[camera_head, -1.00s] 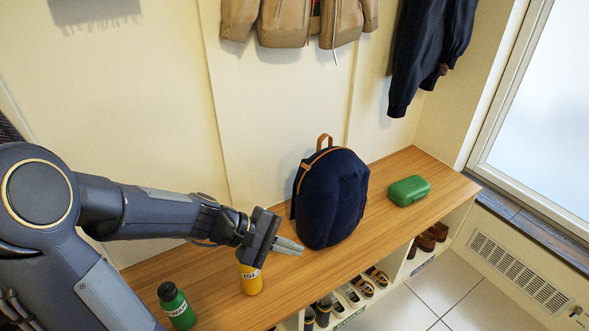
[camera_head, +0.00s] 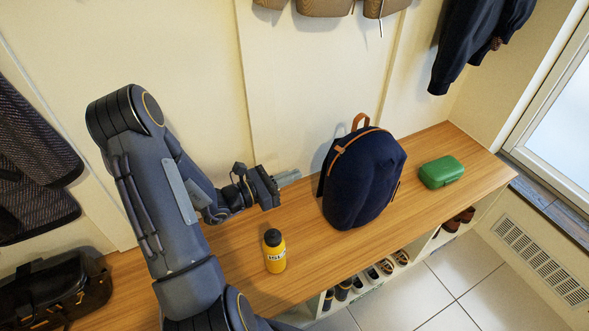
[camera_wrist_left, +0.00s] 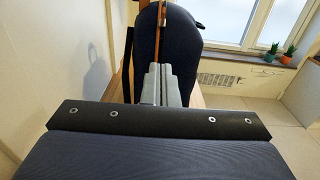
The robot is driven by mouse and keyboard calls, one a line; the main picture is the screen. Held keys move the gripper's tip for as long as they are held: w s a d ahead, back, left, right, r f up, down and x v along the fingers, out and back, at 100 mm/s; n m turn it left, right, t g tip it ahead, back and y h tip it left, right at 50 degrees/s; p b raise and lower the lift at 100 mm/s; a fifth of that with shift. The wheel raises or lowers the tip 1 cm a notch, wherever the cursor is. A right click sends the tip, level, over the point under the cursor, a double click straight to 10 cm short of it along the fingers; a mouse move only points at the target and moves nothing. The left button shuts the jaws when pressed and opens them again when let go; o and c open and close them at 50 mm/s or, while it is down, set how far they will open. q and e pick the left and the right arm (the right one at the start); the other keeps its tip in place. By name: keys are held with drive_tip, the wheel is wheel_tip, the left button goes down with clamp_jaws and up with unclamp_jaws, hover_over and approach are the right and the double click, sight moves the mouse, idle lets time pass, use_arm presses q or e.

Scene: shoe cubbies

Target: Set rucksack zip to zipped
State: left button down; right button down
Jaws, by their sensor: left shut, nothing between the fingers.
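The navy rucksack (camera_head: 362,182) stands upright on the wooden bench, with a tan handle on top and a tan strip curving over its upper left side. My left gripper (camera_head: 289,178) is shut and empty, to the left of the rucksack with a gap between them, pointing at it. In the left wrist view the shut fingers (camera_wrist_left: 152,85) point at the rucksack (camera_wrist_left: 185,42), whose tan strip runs down just beyond the tips. The zip's slider cannot be made out. My right gripper is not in view.
A yellow bottle (camera_head: 275,251) stands on the bench (camera_head: 240,235) in front of my left gripper. A green box (camera_head: 441,172) lies right of the rucksack. A black bag (camera_head: 60,285) sits at the far left. Shoes (camera_head: 385,267) fill the cubbies below. Jackets hang above.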

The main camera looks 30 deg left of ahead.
use_arm(q)
approach(340, 153)
wheel_tip(340, 153, down, 2)
drive_tip(key=w+d, duration=0.1)
drive_tip(key=w, duration=0.1)
drive_tip(key=shift+w+d+r, duration=0.25)
drive_tip(key=shift+w+r, duration=0.2)
drive_tip(key=shift+w+d+r, duration=0.25)
drive_tip(key=shift+w+r, duration=0.2)
drive_tip(key=shift+w+d+r, duration=0.2)
drive_tip(key=shift+w+r, duration=0.2)
drive_tip(key=shift+r, duration=0.05)
